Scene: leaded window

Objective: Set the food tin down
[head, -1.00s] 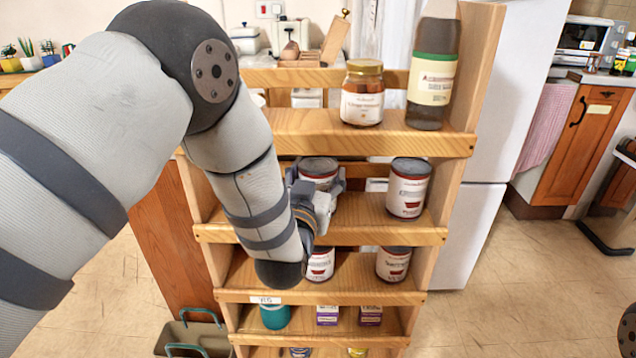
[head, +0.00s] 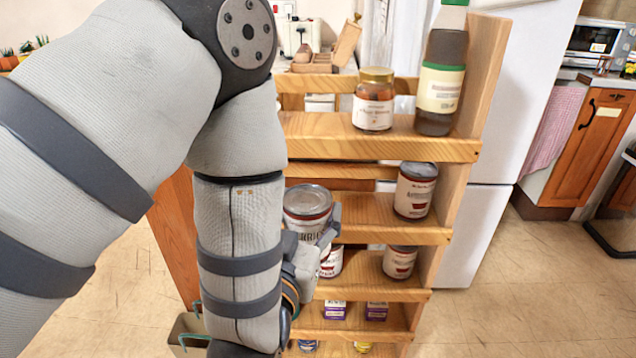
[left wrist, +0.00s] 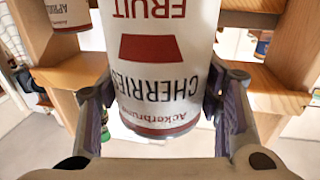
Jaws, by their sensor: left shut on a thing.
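The food tin (head: 307,206) is silver-topped with a white label. It is held upright in front of the wooden rack, off any shelf as far as I can see. In the left wrist view the tin (left wrist: 160,60) fills the middle, its label reading "CHERRIES" upside down. My left gripper (head: 318,240) is shut on it, with one finger on each side in the left wrist view (left wrist: 163,105). My left forearm hides part of the rack's left side. My right gripper is not in view.
The wooden rack (head: 380,150) holds a jar (head: 374,100) and a bottle (head: 440,75) on top. Another tin (head: 414,190) stands at the right of the shelf below. Two tins (head: 400,262) (head: 332,262) stand lower, with small boxes (head: 335,310) beneath. Open floor lies right.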

